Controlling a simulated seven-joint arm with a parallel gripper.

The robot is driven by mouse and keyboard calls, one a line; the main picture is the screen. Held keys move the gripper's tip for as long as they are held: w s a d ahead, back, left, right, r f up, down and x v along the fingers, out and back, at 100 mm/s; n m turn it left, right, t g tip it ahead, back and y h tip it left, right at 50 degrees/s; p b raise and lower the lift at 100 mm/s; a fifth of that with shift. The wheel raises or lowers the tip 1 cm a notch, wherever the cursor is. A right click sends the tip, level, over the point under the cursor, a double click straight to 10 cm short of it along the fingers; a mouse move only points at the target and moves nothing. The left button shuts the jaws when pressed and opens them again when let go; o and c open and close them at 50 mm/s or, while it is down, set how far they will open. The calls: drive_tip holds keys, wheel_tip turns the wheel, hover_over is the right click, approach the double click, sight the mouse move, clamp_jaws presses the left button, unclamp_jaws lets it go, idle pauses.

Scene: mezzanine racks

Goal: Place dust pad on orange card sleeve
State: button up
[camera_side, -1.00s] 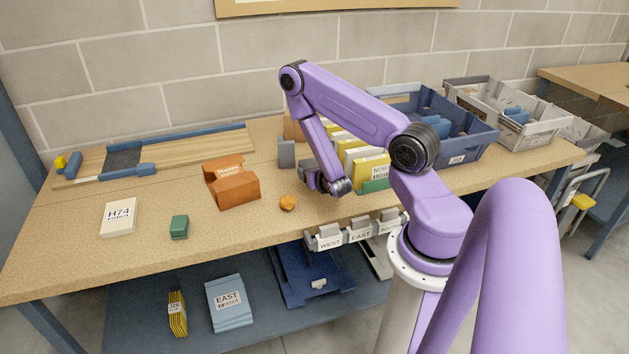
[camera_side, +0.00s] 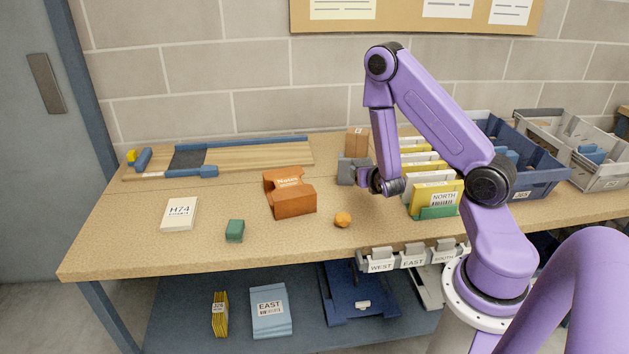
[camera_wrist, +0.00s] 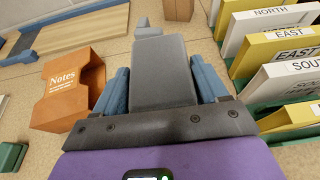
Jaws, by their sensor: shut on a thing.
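The dust pad, a grey block (camera_side: 350,171), is between my gripper's fingers (camera_side: 366,178). In the wrist view the grey block (camera_wrist: 164,75) fills the space between the two blue fingers, which are shut on it. I cannot tell whether its underside touches the bench. The orange card sleeve (camera_side: 290,196) is an open-topped, notched box marked "Notes", standing to the left of my gripper in the side view. It also shows at the left of the wrist view (camera_wrist: 66,100), apart from the pad.
A row of upright yellow and white card files (camera_side: 435,197) stands right of my gripper. A small orange ball (camera_side: 343,219), a green block (camera_side: 235,230) and an H74 card (camera_side: 180,213) lie on the bench. A brown box (camera_side: 357,142) stands behind the pad.

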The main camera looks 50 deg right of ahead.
drive_tip(key=w+a+r, duration=0.3)
drive_tip(key=a+r, duration=0.1)
drive_tip(key=a, duration=0.3)
drive_tip(key=w+a+r, duration=0.4)
drive_tip(key=a, duration=0.3)
hover_over(289, 186)
wheel_tip(289, 186, down, 9)
drive_tip(key=shift+s+r, duration=0.1)
drive_tip(key=shift+s, duration=0.05)
drive_tip(key=shift+w+f, duration=0.25)
drive_tip(key=shift+f, duration=1.6)
drive_tip(key=shift+f, duration=0.1)
drive_tip(key=o, duration=1)
drive_tip(key=shift+o, duration=0.2)
